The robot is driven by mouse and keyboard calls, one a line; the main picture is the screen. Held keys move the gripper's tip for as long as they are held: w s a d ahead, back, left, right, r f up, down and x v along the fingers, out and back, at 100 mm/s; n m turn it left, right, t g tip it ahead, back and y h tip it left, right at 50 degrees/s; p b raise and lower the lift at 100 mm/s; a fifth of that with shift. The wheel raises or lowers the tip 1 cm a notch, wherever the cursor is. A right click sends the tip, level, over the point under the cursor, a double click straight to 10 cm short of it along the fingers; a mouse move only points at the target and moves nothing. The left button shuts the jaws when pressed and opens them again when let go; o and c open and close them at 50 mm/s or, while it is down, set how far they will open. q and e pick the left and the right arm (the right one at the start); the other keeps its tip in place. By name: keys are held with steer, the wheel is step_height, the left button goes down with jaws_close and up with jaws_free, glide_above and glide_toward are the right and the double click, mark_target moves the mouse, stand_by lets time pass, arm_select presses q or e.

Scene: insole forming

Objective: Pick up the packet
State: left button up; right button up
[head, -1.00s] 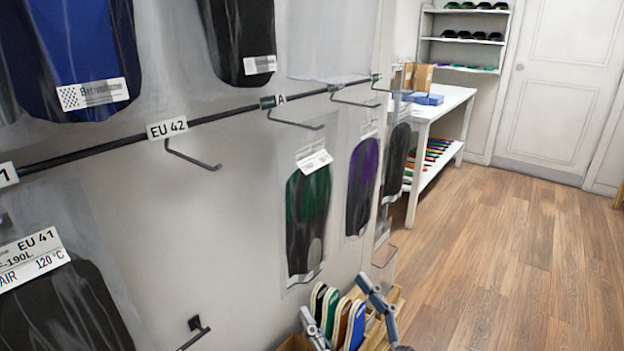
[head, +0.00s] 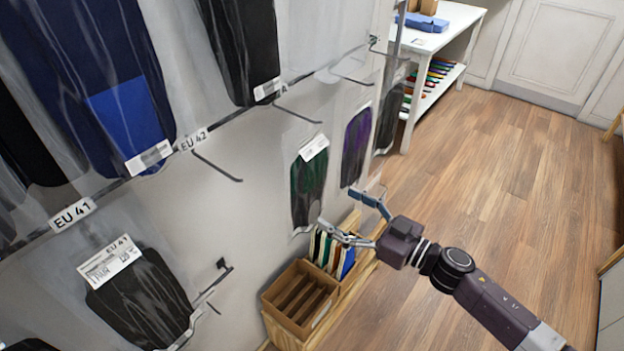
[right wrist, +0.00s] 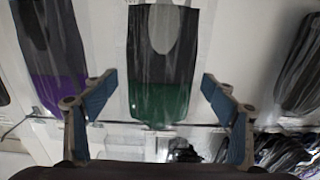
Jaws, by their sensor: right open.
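A clear packet with a green and black insole pair (head: 309,190) hangs on the wall below a white label (head: 314,147). A packet with purple and black insoles (head: 356,145) hangs to its right. The task does not say which packet is meant. My right gripper (head: 343,209) is open and empty near the lower end of the green packet. In the right wrist view the green packet (right wrist: 162,97) appears upside down between the open fingers of the gripper (right wrist: 157,80). The fingers seem apart from it; the exact gap is hard to tell. My left gripper is not in view.
A wooden crate (head: 285,326) and upright coloured insoles (head: 348,262) stand below the gripper. Empty hooks (head: 217,166) stick out from the rail. Other packets (head: 140,305) hang at left. A white table (head: 455,20) stands behind; the wooden floor at right is open.

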mark_target(316, 194)
steer(key=x, duration=0.2)
steer(key=p+x, duration=0.1)
steer(key=x, duration=0.2)
steer(key=shift+w+a+r, duration=0.1)
steer(key=shift+a+r, duration=0.15)
steer(key=shift+a, duration=0.1)
steer(key=shift+w+a+f, duration=0.1)
steer(key=shift+w+a, duration=0.2)
steer(key=shift+a, duration=0.1)
steer(key=c, duration=1.3)
